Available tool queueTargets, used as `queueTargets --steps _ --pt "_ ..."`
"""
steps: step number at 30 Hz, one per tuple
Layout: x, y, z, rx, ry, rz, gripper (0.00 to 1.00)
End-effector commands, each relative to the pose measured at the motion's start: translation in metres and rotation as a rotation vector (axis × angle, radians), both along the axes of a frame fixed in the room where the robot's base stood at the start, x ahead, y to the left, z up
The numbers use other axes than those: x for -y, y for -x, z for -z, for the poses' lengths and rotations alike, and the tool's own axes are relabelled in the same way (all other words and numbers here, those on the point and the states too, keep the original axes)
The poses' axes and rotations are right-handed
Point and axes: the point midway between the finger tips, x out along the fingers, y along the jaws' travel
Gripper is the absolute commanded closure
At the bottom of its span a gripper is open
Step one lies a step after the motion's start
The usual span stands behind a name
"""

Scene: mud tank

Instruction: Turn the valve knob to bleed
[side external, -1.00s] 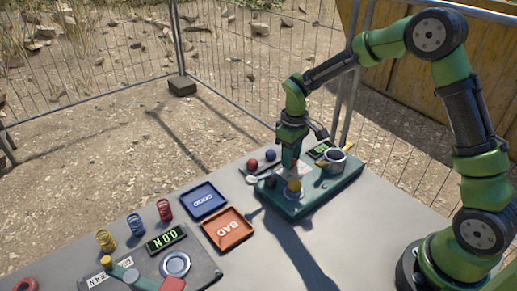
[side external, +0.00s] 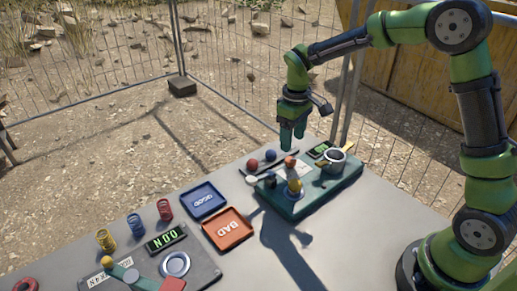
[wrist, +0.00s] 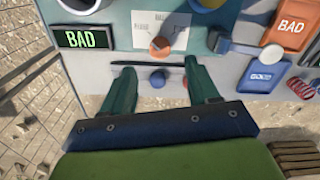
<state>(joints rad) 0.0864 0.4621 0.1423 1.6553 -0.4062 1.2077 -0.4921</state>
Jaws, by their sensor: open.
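An orange knob (side external: 290,161) stands on the teal test block (side external: 322,193); I take it to be the valve knob. In the wrist view the orange knob (wrist: 160,47) sits on a white printed plate (wrist: 172,28); its setting is too small to read. My gripper (side external: 292,138) is above the far side of the block, pointing down, clear of the knob. In the wrist view my gripper (wrist: 161,88) has its fingers apart, with a blue ball (wrist: 157,78) showing between them and the knob beyond them. Nothing is held.
A green display (wrist: 83,39) reads BAD. A metal cup (side external: 335,160) and a yellow-topped part (side external: 294,187) stand on the block. A red ball (side external: 252,164) lies beside it. The blue GOOD tray (side external: 204,200) and orange BAD tray (side external: 227,229) are to the left.

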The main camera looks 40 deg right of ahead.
Motion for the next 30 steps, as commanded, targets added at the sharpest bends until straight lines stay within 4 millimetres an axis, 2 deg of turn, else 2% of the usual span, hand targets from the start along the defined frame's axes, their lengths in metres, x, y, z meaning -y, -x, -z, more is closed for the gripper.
queueTargets --steps 1,6,13,19,30 --pt "0.0 -0.001 -0.014 0.006 0.001 0.001 0.4" --pt "0.0 -0.001 -0.055 0.006 0.001 0.001 0.4" --pt "0.0 0.0 -0.092 0.002 0.0 0.0 0.4" --pt "0.0 0.0 -0.104 0.0 0.0 0.0 0.4" --pt "0.0 -0.002 -0.104 0.01 0.002 0.02 0.4"
